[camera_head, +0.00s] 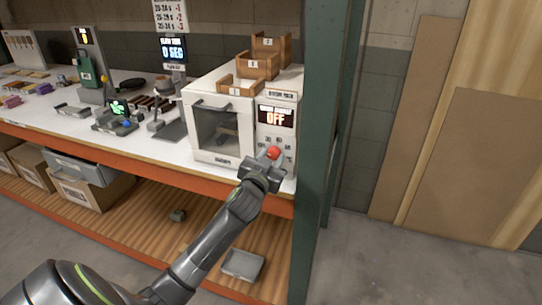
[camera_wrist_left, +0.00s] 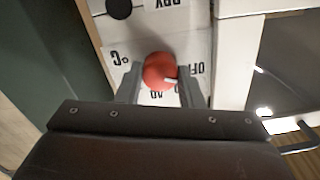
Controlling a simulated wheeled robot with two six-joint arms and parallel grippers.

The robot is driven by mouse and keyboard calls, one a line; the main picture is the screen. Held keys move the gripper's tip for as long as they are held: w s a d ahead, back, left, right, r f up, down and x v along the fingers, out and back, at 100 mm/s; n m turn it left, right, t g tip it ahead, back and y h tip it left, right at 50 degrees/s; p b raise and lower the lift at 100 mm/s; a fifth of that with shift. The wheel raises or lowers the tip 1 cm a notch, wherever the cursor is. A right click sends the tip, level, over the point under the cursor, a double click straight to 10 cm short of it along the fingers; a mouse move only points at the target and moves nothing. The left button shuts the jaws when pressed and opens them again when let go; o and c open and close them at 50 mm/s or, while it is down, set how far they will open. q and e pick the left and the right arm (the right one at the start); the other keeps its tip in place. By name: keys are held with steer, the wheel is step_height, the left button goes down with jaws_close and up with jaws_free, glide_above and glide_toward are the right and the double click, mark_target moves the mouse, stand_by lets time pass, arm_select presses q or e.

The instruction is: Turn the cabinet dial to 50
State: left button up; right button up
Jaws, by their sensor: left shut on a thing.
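The white cabinet (camera_head: 218,158) stands at the right end of the workbench, with a dark window in its door. Its display (camera_head: 276,116) reads OFF in orange. The red dial (camera_head: 273,152) is on the lower part of the cabinet's control panel. In the left wrist view the red dial (camera_wrist_left: 160,71) has a white pointer mark at its right side, toward the printed "OFF". My left gripper (camera_head: 268,163) is at the panel, with its fingers on both sides of the dial, shut on it. Part of the dial's printed scale is hidden by the gripper. My right gripper is not in view.
Wooden boxes (camera_head: 255,64) are stacked on top of the cabinet. A green rack post (camera_head: 326,130) rises close to the right of the panel. Scales and tools stand on the bench to the left. A grey tray (camera_head: 242,265) lies on the lower shelf.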

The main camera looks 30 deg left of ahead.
arm_select(q)
steer(key=m+p, duration=0.2)
steer(key=m, duration=0.1)
steer(key=shift+r+m, duration=0.1)
steer(key=shift+m, duration=0.2)
steer(key=m+p, duration=0.2)
steer(key=m, duration=0.1)
steer(key=shift+m, duration=0.4)
steer(key=m+p, duration=0.2)
steer(key=m, duration=0.1)
steer(key=shift+m, duration=0.4)
steer(key=m+p, duration=0.1)
steer(key=m, duration=0.2)
steer(key=shift+m+p, duration=0.3)
steer(key=shift+p, duration=0.05)
steer(key=m+p, duration=0.2)
steer(key=m, duration=0.4)
steer(key=shift+h+p, duration=0.3)
steer(key=shift+p, duration=0.1)
steer(key=m, duration=0.2)
steer(key=m+p, duration=0.1)
steer(key=m, duration=0.1)
steer(key=shift+f+m+p, duration=0.2)
steer(key=shift+m+p, duration=0.1)
steer(key=shift+m, duration=0.1)
steer(key=shift+a+m, duration=0.1)
steer(key=shift+m, duration=0.2)
steer(key=o, duration=1)
